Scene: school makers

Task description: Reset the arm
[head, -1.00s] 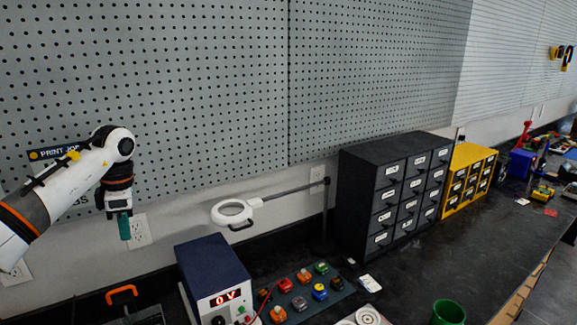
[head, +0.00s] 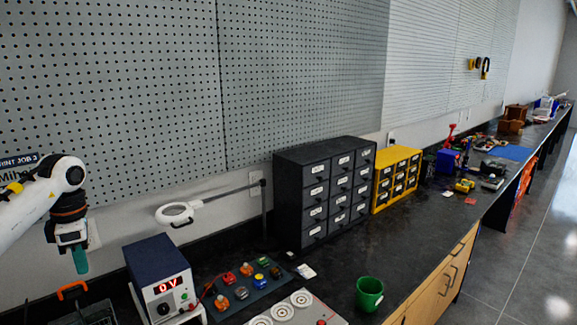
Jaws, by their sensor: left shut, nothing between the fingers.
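My left gripper (head: 80,260) hangs at the left of the head view with its teal fingertips pointing down. It is shut and empty, in front of the wall and left of the blue power supply (head: 160,278). My left arm comes in from the left edge, raised above the bench. My right gripper is not in view.
The black bench (head: 330,270) holds a dark drawer cabinet (head: 325,190), a yellow drawer cabinet (head: 397,178), a green cup (head: 369,294) and a mat of coloured parts (head: 246,287). A white ring magnifier (head: 175,214) reaches out from the wall. Open floor (head: 530,240) lies right.

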